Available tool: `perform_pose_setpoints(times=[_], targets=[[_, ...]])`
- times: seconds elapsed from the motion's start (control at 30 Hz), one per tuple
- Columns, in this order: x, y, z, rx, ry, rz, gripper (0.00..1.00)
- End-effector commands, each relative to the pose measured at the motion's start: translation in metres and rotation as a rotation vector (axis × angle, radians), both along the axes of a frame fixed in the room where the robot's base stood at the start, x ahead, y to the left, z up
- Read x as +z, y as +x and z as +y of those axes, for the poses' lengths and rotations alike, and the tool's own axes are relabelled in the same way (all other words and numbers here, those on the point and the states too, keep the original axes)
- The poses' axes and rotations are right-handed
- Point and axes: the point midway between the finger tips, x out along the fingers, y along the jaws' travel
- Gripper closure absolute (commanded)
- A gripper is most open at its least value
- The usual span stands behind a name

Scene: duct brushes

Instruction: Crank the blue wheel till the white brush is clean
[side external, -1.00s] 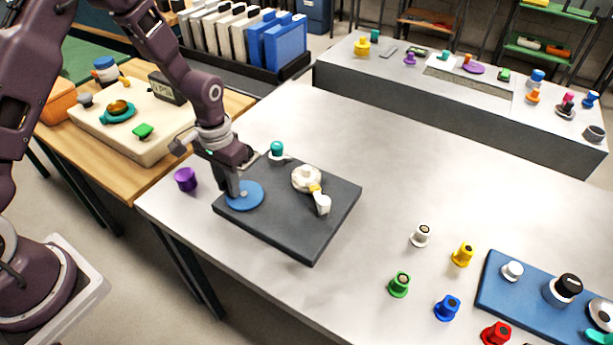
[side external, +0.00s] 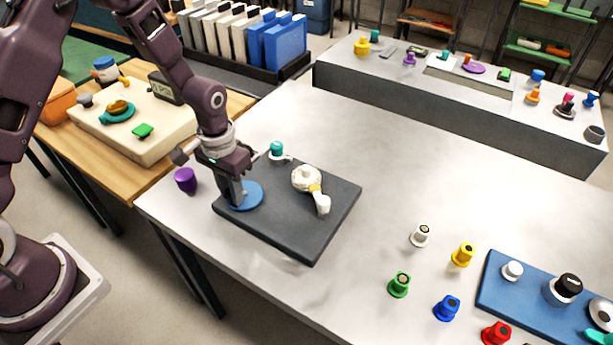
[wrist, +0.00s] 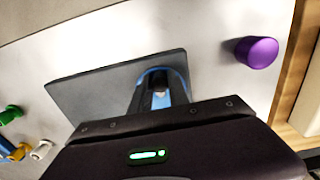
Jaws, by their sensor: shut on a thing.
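The blue wheel (side external: 252,197) lies flat on the near-left part of a dark grey board (side external: 290,235). It also shows in the wrist view (wrist: 178,83), partly hidden by my fingers. My gripper (side external: 236,199) points down at the left part of the wheel and is shut on a grip on it, mostly hidden between the fingers. The white brush (side external: 306,178) sits on the same board right of the wheel, with a yellow band and a white end towards the front. I cannot tell from here how clean it is.
A teal knob (side external: 277,149) stands at the board's back edge. A purple knob (side external: 186,179) stands left of the board, near the table edge. Several coloured pegs, including a green one (side external: 399,284), and a blue board (side external: 520,300) are at the front right. The table's middle is clear.

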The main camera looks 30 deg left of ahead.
Motion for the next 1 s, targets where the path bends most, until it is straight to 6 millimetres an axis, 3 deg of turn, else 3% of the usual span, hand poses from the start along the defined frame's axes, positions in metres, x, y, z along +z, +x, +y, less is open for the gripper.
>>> perform_pose_setpoints(times=[0.2, 1.0], targets=[[0.000, 0.001, -0.013, -0.001, 0.000, -0.005, 1.00], [-0.002, 0.007, -0.032, -0.003, 0.000, 0.005, 1.00]])
